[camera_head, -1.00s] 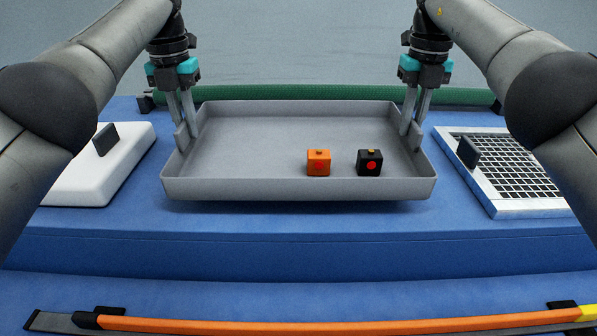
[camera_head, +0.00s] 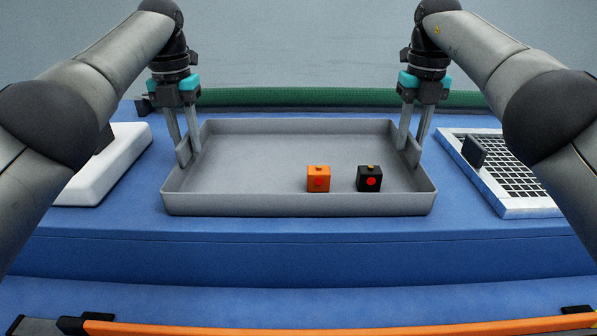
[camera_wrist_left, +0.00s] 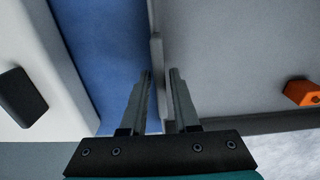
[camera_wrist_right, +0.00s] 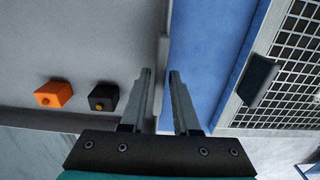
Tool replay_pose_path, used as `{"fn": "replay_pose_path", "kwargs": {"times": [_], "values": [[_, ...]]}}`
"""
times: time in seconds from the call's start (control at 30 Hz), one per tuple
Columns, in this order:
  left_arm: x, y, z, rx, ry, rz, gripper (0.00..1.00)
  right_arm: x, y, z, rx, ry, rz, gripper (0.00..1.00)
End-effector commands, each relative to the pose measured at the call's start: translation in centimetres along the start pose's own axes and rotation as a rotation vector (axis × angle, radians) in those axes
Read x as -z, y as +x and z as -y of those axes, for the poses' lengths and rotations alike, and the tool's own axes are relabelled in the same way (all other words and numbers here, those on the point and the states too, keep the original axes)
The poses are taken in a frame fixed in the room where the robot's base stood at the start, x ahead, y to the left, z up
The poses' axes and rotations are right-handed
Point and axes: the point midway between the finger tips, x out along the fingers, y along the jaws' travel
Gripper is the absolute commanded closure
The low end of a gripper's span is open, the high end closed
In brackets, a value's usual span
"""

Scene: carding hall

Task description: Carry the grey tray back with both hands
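The grey tray (camera_head: 300,205) sits level on the blue surface, its front base touching it. An orange block (camera_head: 318,179) and a black block (camera_head: 369,179) stand inside it, right of the middle. My left gripper (camera_head: 188,150) is at the tray's left wall. In the left wrist view its fingers (camera_wrist_left: 160,72) are apart on either side of the wall, with gaps. My right gripper (camera_head: 410,143) is at the right wall. In the right wrist view its fingers (camera_wrist_right: 160,72) also stand apart around the wall. Both grippers look open.
A white slab (camera_head: 105,170) with a dark handle lies left of the tray. A white-framed grid (camera_head: 500,170) with a dark handle lies right. A green roll (camera_head: 300,97) runs along the back, and an orange bar (camera_head: 300,329) along the front. Blue surface is clear before the tray.

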Motion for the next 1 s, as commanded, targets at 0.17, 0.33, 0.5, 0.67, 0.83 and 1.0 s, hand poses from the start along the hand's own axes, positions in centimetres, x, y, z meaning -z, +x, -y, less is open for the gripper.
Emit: {"fn": "replay_pose_path", "kwargs": {"times": [0.17, 0.33, 0.5, 0.67, 0.83, 1.0], "values": [[0.0, -0.1, 0.0, 0.0, 0.0, 0.001, 0.55, 0.0, -0.1, 0.0, 0.0, 0.0, 0.0, 0.55], [0.0, -0.1, 0.0, 0.001, 0.001, 0.001, 0.55, 0.0, 0.0, 0.0, 0.0, -0.001, 0.0, 0.55], [0.0, -0.4, 0.0, 0.001, 0.001, 0.001, 0.55, 0.0, -0.4, 0.0, 0.0, -0.001, 0.0, 0.55], [0.0, -1.4, 0.1, 0.001, 0.001, 0.001, 0.55, 0.0, -1.3, -0.1, 0.0, -0.001, 0.0, 0.55], [0.0, -3.1, 0.1, 0.001, 0.001, 0.001, 0.55, 0.0, -3.0, -0.1, 0.0, -0.001, 0.0, 0.55], [0.0, -5.0, 0.1, 0.001, 0.001, 0.001, 0.55, 0.0, -5.0, -0.1, 0.0, -0.001, 0.0, 0.55]]}}
